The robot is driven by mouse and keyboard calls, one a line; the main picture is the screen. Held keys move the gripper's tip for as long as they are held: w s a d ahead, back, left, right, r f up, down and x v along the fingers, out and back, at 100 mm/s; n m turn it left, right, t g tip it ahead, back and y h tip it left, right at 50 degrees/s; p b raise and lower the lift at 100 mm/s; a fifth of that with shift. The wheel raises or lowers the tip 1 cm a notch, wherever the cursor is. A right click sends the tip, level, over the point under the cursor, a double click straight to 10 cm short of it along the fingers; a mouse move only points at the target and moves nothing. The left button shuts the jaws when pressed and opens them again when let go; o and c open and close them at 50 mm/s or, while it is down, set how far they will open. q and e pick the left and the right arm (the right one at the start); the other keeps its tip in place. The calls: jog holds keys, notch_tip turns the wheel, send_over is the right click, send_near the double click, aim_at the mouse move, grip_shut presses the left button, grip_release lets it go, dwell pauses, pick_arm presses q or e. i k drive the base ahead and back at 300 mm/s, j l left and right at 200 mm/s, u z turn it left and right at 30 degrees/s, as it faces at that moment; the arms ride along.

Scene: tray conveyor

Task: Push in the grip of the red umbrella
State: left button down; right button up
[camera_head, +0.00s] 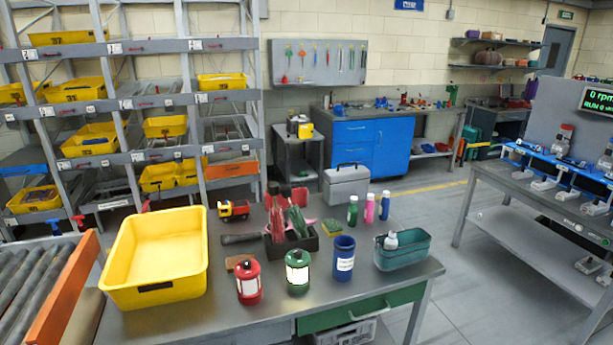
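A folded red umbrella (277,218) appears to stand in a low black box (315,243) near the middle of the grey table. A folded green umbrella (297,222) stands beside it in the same box and covers part of it. The red umbrella's grip is too small and crowded to make out, and I cannot tell how far it sticks out. Neither of my grippers is in view.
The table (225,322) holds a large yellow bin (112,262) at left. A teal basket (402,258) is right, a grey toolbox (346,187) behind.

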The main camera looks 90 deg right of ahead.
aim_at(273, 190)
jog(key=z, duration=1.85)
